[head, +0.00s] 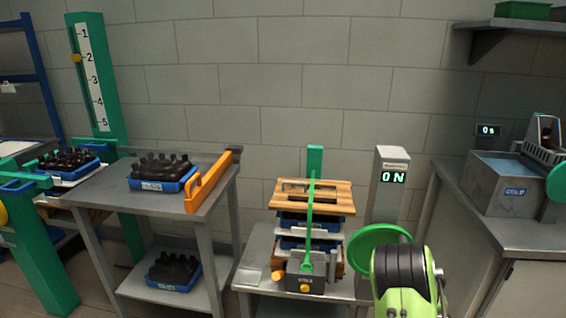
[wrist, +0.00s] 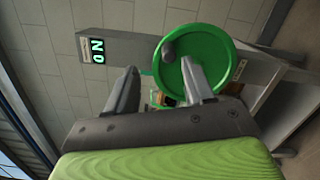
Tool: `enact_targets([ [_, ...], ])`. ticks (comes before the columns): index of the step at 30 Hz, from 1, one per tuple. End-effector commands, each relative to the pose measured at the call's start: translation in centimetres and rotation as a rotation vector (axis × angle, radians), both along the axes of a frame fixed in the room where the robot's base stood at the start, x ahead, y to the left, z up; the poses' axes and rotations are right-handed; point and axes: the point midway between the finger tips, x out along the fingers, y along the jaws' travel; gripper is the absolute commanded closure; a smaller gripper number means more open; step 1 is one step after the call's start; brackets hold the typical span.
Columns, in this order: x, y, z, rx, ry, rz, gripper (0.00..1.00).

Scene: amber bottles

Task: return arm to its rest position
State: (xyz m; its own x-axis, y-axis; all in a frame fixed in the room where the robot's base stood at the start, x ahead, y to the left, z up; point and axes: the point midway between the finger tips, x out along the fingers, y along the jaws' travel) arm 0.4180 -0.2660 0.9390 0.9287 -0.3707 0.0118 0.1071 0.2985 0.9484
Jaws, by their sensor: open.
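My gripper (wrist: 159,68) shows in the wrist view with its two grey fingers spread apart and nothing between them. In the head view my green and black arm (head: 405,275) rises at the lower right, and its fingers cannot be made out there. A green round handwheel (head: 378,240) is just behind my arm in the head view. In the wrist view the handwheel (wrist: 222,72) lies beyond the fingers, partly covered by the right one. Whether the fingers touch it cannot be told for certain.
A grey post (head: 390,205) reads ON. A steel table (head: 120,200) carries a blue crate (head: 155,185) of dark bottles. A steel counter (head: 500,235) with a blue bath (head: 505,170) is at right.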

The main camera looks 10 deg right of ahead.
Motion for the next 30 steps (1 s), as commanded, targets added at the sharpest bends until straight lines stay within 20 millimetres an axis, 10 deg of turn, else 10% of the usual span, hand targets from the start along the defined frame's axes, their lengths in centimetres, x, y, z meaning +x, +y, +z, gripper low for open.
enact_targets([
  [3, -0.3, -1.6, 6.2, 0.271, -0.138, -0.196, 0.47],
  [8, -2.0, -0.1, 10.8, 0.767, -0.249, -0.405, 0.47],
  [14, -5.5, 8.7, 14.4, 1.352, -0.172, -0.529, 0.47],
  [21, -15.8, 22.3, 18.2, 1.733, 0.193, -0.63, 0.47],
  [25, -21.4, 25.7, 18.7, 1.754, 0.34, -0.693, 0.47],
  [30, -23.6, 26.7, 18.5, 1.746, 0.394, -0.731, 0.47],
])
